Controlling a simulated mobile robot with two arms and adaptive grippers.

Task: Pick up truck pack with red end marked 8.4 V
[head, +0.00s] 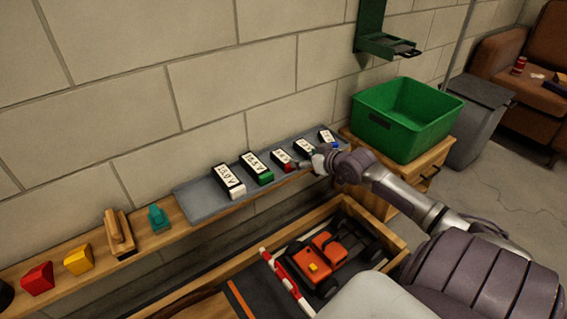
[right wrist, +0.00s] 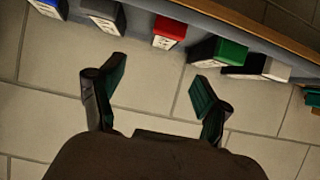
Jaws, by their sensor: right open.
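The truck pack with the red end (head: 284,161) lies in a row of packs on the grey tray (head: 205,204) on the wall shelf. Its white label is too small to read surely. My right gripper (head: 316,163) is just right of it in the head view, near the tray's front edge. In the right wrist view the red end (right wrist: 169,31) shows beyond and between the fingers of the open, empty right gripper (right wrist: 155,82), apart from them. My left gripper is not in view.
A green-ended pack (head: 265,177) and a white-ended pack (head: 236,191) lie left of the red one; a blue-ended pack (head: 329,140) lies right. A green bin (head: 403,131) stands right of the shelf.

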